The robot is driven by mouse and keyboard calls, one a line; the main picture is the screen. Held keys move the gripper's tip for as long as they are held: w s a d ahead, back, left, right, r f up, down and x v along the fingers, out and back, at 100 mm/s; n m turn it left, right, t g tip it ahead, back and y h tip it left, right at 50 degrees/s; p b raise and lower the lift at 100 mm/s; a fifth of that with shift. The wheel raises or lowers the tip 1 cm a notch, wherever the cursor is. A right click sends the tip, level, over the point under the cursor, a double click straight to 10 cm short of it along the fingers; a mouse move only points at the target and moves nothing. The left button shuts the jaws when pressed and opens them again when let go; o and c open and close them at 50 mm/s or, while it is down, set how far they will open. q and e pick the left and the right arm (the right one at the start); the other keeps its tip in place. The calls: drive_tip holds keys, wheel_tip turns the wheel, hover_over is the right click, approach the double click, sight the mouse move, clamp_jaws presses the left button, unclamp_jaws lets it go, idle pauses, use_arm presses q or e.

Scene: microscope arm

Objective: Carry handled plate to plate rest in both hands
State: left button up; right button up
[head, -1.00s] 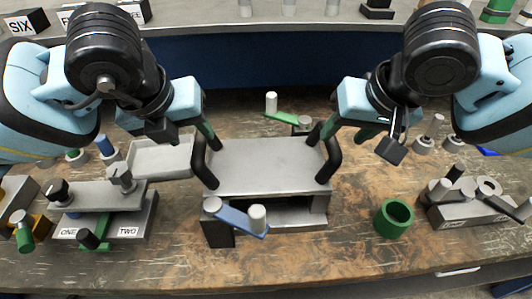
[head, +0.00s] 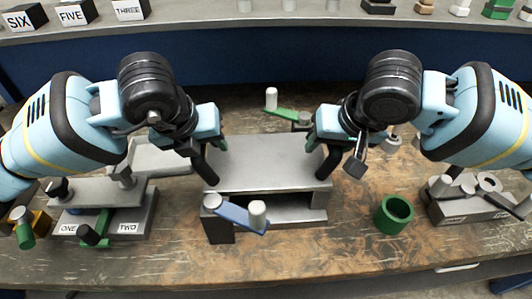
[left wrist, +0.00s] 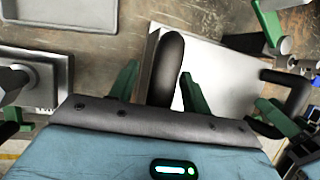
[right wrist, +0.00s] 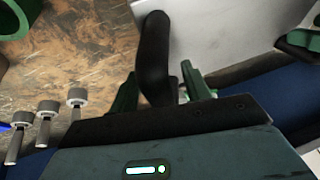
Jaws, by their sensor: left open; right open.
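The handled plate (head: 265,163) is a grey metal plate with a black bar handle at each end, in the middle of the table in the head view. It lies over a grey stand with an open front, the likely plate rest (head: 290,214). My left gripper (left wrist: 158,85) is open, with its green fingers on either side of the left handle (left wrist: 165,70). My right gripper (right wrist: 158,82) is open, with its green fingers on either side of the right handle (right wrist: 153,50). Whether the fingers touch the handles cannot be told.
A blue lever (head: 240,216) with grey knobs is at the stand's front. A green ring (head: 394,214) stands to the right, near a grey block (head: 462,208) with parts. A labelled fixture (head: 130,222) and a grey tray (head: 160,157) are left. A green lever (head: 281,112) is behind.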

use_arm(q)
drive_tip(key=shift+c, duration=0.5)
use_arm(e)
drive_tip(key=shift+c, duration=0.5)
use_arm(q)
clamp_jaws()
use_arm(e)
clamp_jaws()
drive_tip(key=shift+d, duration=0.1)
use_arm(q)
drive_tip(key=shift+w+r, duration=0.15)
drive_tip(key=shift+r, duration=0.2)
use_arm(e)
drive_tip(key=shift+w+r, duration=0.15)
drive_tip(key=shift+r, duration=0.15)
